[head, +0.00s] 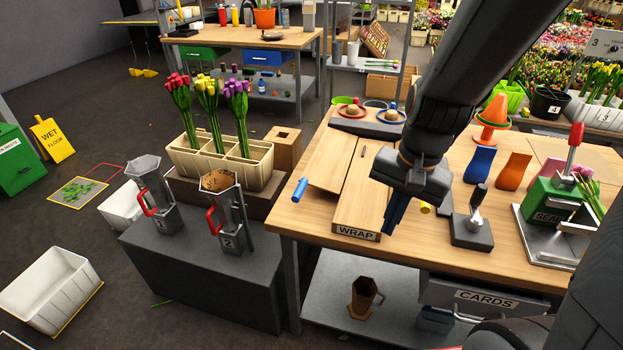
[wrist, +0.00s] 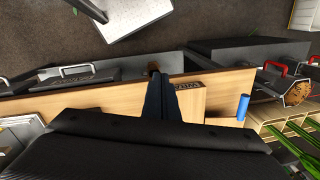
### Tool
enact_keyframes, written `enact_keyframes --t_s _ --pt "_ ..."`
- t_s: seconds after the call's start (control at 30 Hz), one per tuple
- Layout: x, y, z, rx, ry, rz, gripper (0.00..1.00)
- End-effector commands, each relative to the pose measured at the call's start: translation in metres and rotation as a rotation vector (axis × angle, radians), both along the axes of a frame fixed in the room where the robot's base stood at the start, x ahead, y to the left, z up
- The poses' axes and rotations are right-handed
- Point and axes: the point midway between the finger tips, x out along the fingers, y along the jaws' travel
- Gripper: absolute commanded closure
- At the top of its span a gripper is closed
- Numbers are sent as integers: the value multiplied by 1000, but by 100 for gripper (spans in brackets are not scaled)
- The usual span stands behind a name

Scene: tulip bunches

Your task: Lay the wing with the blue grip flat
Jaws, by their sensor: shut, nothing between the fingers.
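The wrapping board, a pale wooden panel labelled WRAP (head: 357,234), lies on the workbench. The wing with the blue grip (head: 325,162) is a wooden panel along the board's left side. Its blue grip (head: 299,190), a short cylinder, sticks out at the wing's near left corner. The grip also shows in the wrist view (wrist: 242,108). I cannot tell the wing's exact tilt. My gripper (head: 389,230) is shut and empty, pointing down just right of the WRAP label, apart from the blue grip. A yellow grip (head: 425,208) shows right of my gripper; my arm hides what lies behind it.
A dark press with a lever (head: 472,229) and a green sealer (head: 549,207) stand to the right. Blue (head: 479,165) and orange (head: 513,171) holders stand behind them. A tulip crate (head: 219,161) and metal jugs (head: 230,222) stand left of the bench. The bench's front edge is near my gripper.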

Motion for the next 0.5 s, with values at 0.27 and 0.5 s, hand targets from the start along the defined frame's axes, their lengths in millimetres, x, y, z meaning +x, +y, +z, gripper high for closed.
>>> enact_keyframes --t_s 0.27,0.5 --pt "43 30 -3 239 268 -1042 100" --pt "102 48 5 425 633 -1889 100"
